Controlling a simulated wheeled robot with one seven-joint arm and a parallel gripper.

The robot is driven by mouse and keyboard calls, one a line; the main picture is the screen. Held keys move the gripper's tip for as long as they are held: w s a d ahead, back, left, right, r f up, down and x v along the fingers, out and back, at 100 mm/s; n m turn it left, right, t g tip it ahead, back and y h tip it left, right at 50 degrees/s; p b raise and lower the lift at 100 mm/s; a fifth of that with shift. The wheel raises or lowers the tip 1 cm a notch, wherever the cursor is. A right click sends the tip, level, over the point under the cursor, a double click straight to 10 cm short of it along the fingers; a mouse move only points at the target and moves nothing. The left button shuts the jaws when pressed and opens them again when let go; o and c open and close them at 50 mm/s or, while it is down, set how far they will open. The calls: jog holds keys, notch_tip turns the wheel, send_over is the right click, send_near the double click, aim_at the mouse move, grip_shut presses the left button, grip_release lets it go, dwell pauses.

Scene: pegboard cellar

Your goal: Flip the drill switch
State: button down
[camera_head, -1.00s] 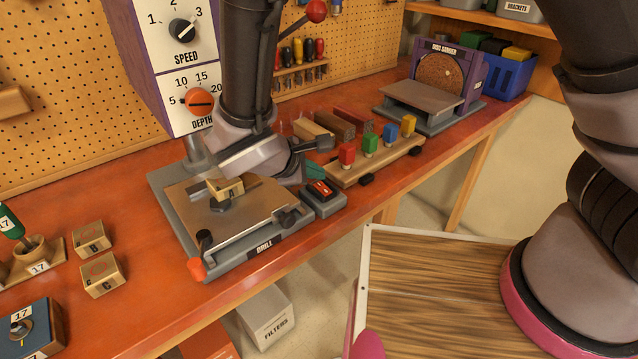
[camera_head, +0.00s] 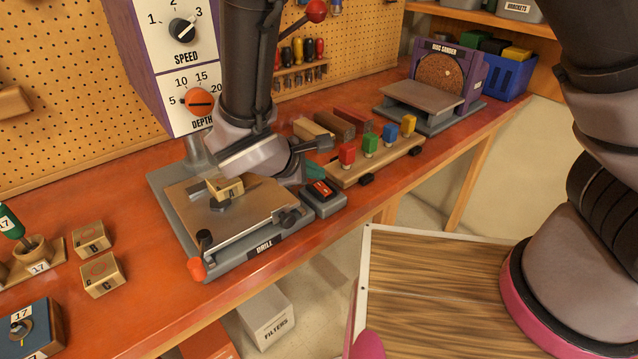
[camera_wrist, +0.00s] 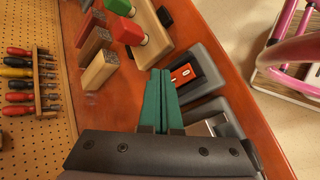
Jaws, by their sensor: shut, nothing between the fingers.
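The drill switch is a red rocker (camera_head: 321,188) on a dark grey box at the right front corner of the drill base (camera_head: 254,254). It also shows in the wrist view (camera_wrist: 182,74), just right of my fingertips. My gripper (camera_head: 315,172) has green fingers, shut together and empty. In the wrist view the fingers (camera_wrist: 160,85) point at the near side of the switch box. In the head view they are right beside the switch, at its upper left edge. I cannot tell whether they touch it. A wooden block marked A (camera_head: 230,191) sits on the drill table, partly behind my arm.
A wooden rack with coloured blocks (camera_head: 375,160) stands close to the right of the switch. The disc sander (camera_head: 437,80) is farther back. Blocks B (camera_head: 91,236) and C (camera_head: 102,274) lie at left. The bench's front edge is close to the switch.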

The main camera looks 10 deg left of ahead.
aim_at(319, 190)
jog(key=shift+f, duration=0.1)
dwell(0.5)
jog(key=shift+a+f, duration=0.1)
jog(key=shift+f, duration=0.2)
jog(key=shift+f, duration=0.35)
dwell(0.5)
jog(key=shift+r, duration=0.1)
jog(key=shift+r, duration=0.7)
jog(key=shift+s+d+r, duration=0.1)
jog(key=shift+d+r, duration=0.05)
jog(key=shift+r, duration=0.65)
jog(key=shift+s+d+r, duration=0.1)
jog(key=shift+r, duration=0.75)
jog(key=shift+s+d+r, duration=0.1)
jog(key=shift+d+r, duration=0.05)
jog(key=shift+r, duration=0.65)
